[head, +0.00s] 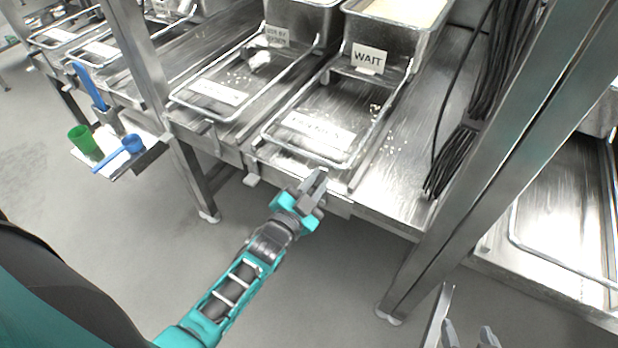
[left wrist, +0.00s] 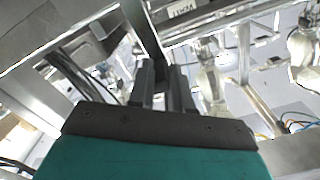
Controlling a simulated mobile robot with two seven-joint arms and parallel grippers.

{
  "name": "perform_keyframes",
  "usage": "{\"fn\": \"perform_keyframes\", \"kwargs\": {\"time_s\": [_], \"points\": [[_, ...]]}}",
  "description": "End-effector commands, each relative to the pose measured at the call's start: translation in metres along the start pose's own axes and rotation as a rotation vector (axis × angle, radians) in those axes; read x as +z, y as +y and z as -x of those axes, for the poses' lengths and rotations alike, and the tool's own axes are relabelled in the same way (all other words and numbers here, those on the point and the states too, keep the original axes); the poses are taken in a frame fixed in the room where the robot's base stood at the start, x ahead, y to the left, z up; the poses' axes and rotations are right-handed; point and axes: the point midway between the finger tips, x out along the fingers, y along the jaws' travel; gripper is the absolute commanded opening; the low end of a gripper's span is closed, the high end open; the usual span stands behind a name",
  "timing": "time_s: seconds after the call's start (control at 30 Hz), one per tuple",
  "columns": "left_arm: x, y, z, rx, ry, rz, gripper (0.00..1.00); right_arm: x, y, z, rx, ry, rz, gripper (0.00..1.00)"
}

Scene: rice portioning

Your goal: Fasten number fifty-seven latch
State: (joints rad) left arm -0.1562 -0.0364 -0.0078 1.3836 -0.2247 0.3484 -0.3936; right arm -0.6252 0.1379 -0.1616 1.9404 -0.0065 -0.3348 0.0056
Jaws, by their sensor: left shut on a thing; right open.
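My left gripper (head: 318,185) is at the front edge of the steel bench, just below the wire frame (head: 335,163) of the bay marked WAIT. It is shut on a small metal part there, which looks like the latch; the fingers mostly hide it and no number can be read. In the left wrist view the fingers (left wrist: 163,85) point at a metal bar (left wrist: 140,30). A small pale fitting (head: 252,180) sits under the bench edge to the left. My right gripper (head: 470,336) is open at the bottom edge, apart from the bench.
A steel pan with a WAIT card (head: 368,58) stands behind the wire frame. A steel post (head: 500,170) rises right of the bay, with black cables (head: 455,150) nearby. A green cup (head: 83,140) and blue scoop (head: 131,144) are on a left shelf.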

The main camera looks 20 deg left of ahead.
Motion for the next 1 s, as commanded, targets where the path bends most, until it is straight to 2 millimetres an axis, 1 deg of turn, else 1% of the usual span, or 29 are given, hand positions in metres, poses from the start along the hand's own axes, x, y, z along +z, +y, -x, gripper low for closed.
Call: {"fn": "perform_keyframes", "kwargs": {"time_s": [0.2, 0.6, 0.63, 0.87, 1.0], "points": [[-0.0025, 0.0034, -0.0001, -0.001, 0.002, -0.033, 0.0, -0.0002, 0.0005, 0.0008, -0.001, -0.002, 0.005, 0.64], [-0.0029, 0.0049, 0.0, 0.002, 0.002, -0.037, 0.0, -0.0001, 0.0001, 0.0008, -0.002, -0.002, 0.005, 0.64], [-0.0028, 0.005, 0.0, 0.002, 0.001, -0.037, 0.22, -0.0001, 0.0001, 0.0008, -0.002, -0.002, 0.005, 0.64], [-0.0024, 0.0044, 0.0001, 0.001, 0.001, -0.036, 0.44, -0.0001, 0.0001, 0.0009, -0.002, -0.002, 0.005, 0.64], [-0.0022, 0.004, 0.0001, 0.001, 0.0, -0.036, 0.44, -0.0001, 0.0001, 0.0009, -0.002, -0.002, 0.005, 0.64]]}}
